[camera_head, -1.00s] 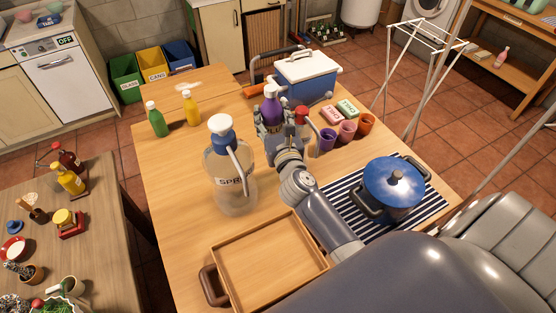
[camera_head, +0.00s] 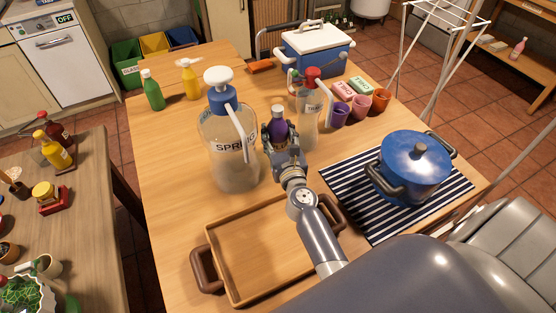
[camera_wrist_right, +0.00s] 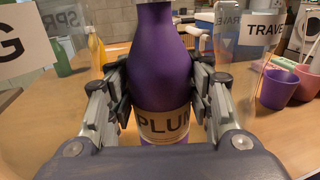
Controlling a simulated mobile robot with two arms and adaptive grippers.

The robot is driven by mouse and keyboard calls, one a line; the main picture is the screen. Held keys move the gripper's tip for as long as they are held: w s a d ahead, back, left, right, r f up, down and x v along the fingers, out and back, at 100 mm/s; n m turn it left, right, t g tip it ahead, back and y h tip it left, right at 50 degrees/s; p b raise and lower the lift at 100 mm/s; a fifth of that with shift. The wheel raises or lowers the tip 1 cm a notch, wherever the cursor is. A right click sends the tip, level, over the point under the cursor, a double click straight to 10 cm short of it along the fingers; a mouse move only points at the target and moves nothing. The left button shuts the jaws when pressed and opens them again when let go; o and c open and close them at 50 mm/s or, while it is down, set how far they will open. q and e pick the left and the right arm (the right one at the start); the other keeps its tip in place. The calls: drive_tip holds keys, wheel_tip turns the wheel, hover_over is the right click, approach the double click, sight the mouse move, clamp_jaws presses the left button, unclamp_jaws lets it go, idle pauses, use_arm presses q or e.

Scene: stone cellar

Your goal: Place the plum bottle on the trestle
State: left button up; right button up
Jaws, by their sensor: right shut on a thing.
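The bottle is roughly upright over the wooden table, between two clear spray bottles. Its base is hidden, so I cannot tell whether it touches the table. Wooden tables stand in front (camera_head: 170,150) and at left (camera_head: 92,215); I cannot tell which is the trestle. My left gripper is out of view.
The large "SPRING" sprayer (camera_head: 230,165) is close on the left, the "TRAVEL" sprayer (camera_head: 309,122) close on the right. A wooden tray (camera_head: 226,262) lies nearer me; a blue pot (camera_head: 414,165) stands on a striped mat (camera_head: 345,200). Bare tabletop lies behind the large sprayer.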

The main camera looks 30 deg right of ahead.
sight(278, 150)
wheel_tip(278, 150, down, 7)
drive_tip(key=b, duration=0.5)
drive_tip(key=shift+f, duration=0.15)
